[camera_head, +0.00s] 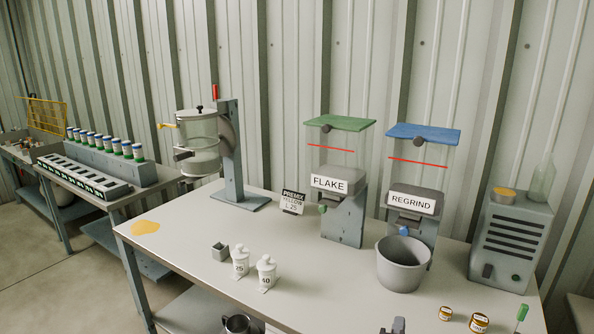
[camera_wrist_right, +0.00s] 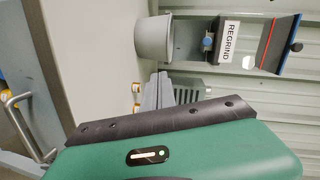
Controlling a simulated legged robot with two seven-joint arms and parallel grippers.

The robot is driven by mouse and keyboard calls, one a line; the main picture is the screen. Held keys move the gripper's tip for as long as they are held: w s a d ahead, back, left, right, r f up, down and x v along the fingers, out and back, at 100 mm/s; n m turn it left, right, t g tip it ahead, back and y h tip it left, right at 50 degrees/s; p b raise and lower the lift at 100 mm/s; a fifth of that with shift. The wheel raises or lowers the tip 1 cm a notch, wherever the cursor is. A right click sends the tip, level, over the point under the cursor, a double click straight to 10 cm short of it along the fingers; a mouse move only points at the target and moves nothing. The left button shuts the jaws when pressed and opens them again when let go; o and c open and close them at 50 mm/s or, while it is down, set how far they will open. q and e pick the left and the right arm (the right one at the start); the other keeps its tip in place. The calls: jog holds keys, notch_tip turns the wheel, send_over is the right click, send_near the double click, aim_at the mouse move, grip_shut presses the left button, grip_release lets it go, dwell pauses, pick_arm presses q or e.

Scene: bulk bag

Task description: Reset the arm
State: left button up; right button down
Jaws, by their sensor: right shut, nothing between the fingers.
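My right gripper (camera_head: 397,326) shows at the bottom edge of the head view, low in front of the grey bucket. In the right wrist view its grey fingers (camera_wrist_right: 160,91) are together with nothing between them, apart from the bucket (camera_wrist_right: 153,38). My left gripper is not in view. The bucket (camera_head: 402,265) stands on the table below the REGRIND dispenser (camera_head: 413,198), which has a blue lid.
The FLAKE dispenser (camera_head: 338,183) stands left of REGRIND. Two white bottles (camera_head: 266,274) and a small grey cup (camera_head: 220,252) are on the table (camera_head: 325,290). Small amber jars (camera_head: 479,322) lie near the front right. A grey vented machine (camera_head: 511,243) stands at the right.

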jog(key=s+a+f+n+g+y+b, duration=0.3)
jog(key=s+f+n, duration=0.2)
jog(key=f+n, duration=0.25)
jog(key=s+a+f+n+g+y+b, duration=0.2)
jog(key=s+a+f+n+g+y, duration=0.15)
jog(key=f+n, duration=0.35)
jog(key=s+d+f+n+g+b, duration=0.2)
jog(key=s+f+n+g, duration=0.15)
jog(key=s, duration=0.35)
jog(key=s+d+f+n+g+b, duration=0.1)
jog(key=s+d+f+n+g, duration=0.1)
jog(key=s+f, duration=0.45)
jog(key=w+p+v, duration=0.2)
jog(key=p+v, duration=1.4)
jog(key=v, duration=0.1)
jog(key=shift+w+r, duration=0.3)
jog(key=shift+r, duration=0.25)
